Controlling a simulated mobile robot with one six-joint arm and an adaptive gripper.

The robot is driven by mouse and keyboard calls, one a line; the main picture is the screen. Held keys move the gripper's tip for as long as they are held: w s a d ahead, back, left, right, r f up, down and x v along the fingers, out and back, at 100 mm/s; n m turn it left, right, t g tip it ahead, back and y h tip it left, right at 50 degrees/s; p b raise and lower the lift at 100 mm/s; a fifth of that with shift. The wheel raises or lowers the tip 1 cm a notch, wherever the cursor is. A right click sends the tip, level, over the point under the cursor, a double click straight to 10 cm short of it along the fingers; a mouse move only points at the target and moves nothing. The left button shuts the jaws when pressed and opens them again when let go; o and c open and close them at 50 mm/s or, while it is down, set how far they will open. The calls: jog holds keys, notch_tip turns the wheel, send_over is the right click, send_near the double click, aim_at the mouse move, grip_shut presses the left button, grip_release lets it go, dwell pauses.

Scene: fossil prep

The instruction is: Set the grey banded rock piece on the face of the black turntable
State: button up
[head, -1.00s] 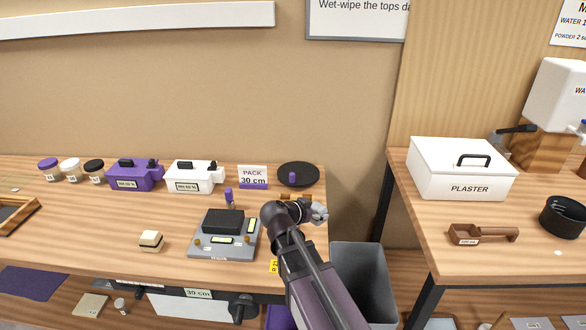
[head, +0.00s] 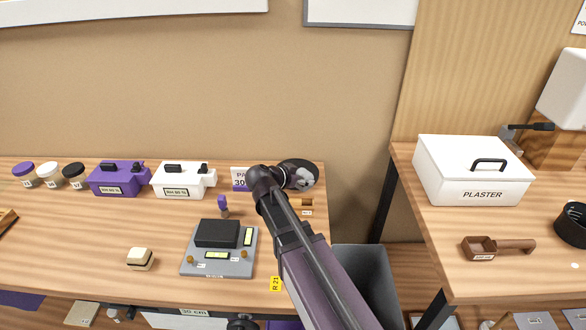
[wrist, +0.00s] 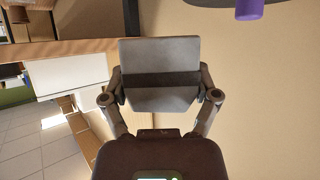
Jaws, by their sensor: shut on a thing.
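The grey banded rock piece (wrist: 160,75), a grey block with a darker band across its middle, is between the fingers of my gripper (wrist: 162,95) in the wrist view. My gripper is shut on it. In the head view my gripper (head: 303,178) is at the back right of the bench, overlapping the black turntable (head: 312,164), and the rock piece is hard to make out there. The turntable is a dark round disc, partly hidden by my arm. Its edge and a purple peg (wrist: 249,9) show at the top of the wrist view. I cannot tell whether rock and turntable touch.
A grey scale device (head: 218,262), a cream block with a dark band (head: 140,258), and purple (head: 118,178) and white (head: 183,181) boxes stand left of my arm. A small brown block (head: 307,202) lies near the bench's right edge. A grey bin (head: 372,270) stands beyond that edge.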

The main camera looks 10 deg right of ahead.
jog(key=shift+a, duration=0.15)
jog(key=shift+w, duration=0.55)
jog(key=b, duration=0.1)
send_over(296, 161)
jog(key=s, duration=0.6)
jog(key=shift+w+a+f, duration=0.2)
jog(key=shift+a+f, duration=0.2)
jog(key=shift+f, duration=0.3)
jog(key=shift+w, duration=0.45)
jog(key=shift+w+f+b, duration=0.25)
jog(key=shift+f+b, duration=0.4)
jog(key=shift+b, duration=0.2)
jog(key=shift+f+b, duration=1.15)
jog(key=shift+f, duration=0.05)
jog(key=shift+f, duration=0.15)
jog(key=o, duration=1.2)
jog(key=shift+c, duration=0.2)
